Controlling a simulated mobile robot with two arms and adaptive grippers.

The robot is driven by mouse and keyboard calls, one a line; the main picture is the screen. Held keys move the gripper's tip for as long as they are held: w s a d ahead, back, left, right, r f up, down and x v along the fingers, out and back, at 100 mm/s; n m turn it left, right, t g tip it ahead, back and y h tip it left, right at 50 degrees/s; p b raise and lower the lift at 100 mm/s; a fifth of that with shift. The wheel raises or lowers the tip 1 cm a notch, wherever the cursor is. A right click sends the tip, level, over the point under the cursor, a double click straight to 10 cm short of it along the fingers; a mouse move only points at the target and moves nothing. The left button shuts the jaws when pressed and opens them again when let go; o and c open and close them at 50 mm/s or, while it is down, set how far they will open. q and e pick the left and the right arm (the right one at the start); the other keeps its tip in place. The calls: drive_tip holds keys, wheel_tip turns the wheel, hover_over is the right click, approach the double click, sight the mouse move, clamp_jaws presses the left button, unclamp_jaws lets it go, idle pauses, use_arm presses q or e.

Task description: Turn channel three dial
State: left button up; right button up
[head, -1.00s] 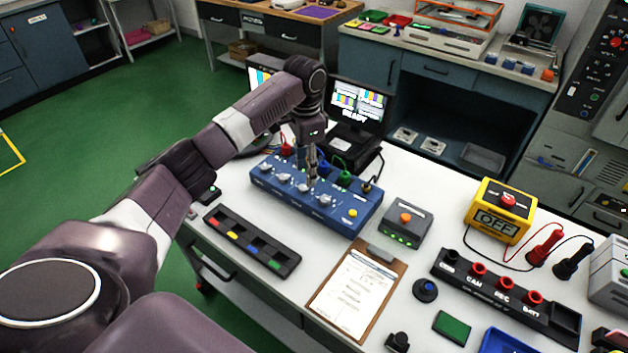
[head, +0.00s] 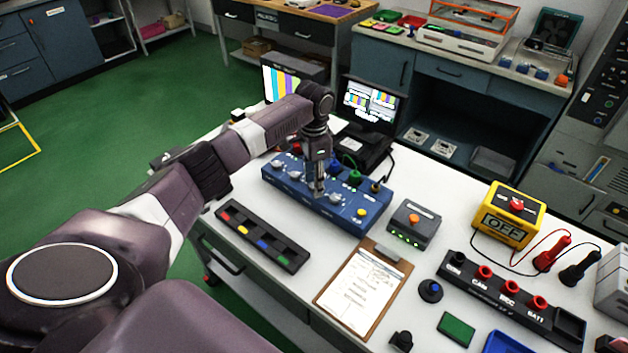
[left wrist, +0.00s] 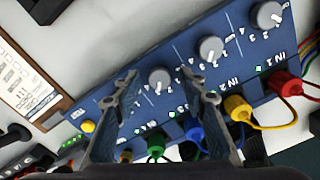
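A blue channel box (head: 330,208) stands on the white bench with a row of silver dials along its top and a yellow button (head: 361,212) at its right end. My left gripper (head: 318,192) points down at the third dial from the left. In the left wrist view the gripper (left wrist: 159,74) is open, and the third dial (left wrist: 160,80) shows between its fingertips. I cannot tell whether the fingers touch it. The first dial (left wrist: 268,14) and second dial (left wrist: 210,47) are clear. The left-hand finger hides the fourth dial there. My right gripper is not in view.
Coloured plugs with cables, including a red plug (left wrist: 285,84), line the box's edge close to the fingers. A black tray (head: 262,240), clipboard (head: 362,290) and grey button box (head: 411,223) lie around it.

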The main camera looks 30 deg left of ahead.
use_arm(q)
drive_tip(key=c, duration=0.8)
clamp_jaws()
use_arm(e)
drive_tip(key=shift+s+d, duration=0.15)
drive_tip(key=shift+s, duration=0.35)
use_arm(q)
drive_tip(key=shift+r, duration=0.1)
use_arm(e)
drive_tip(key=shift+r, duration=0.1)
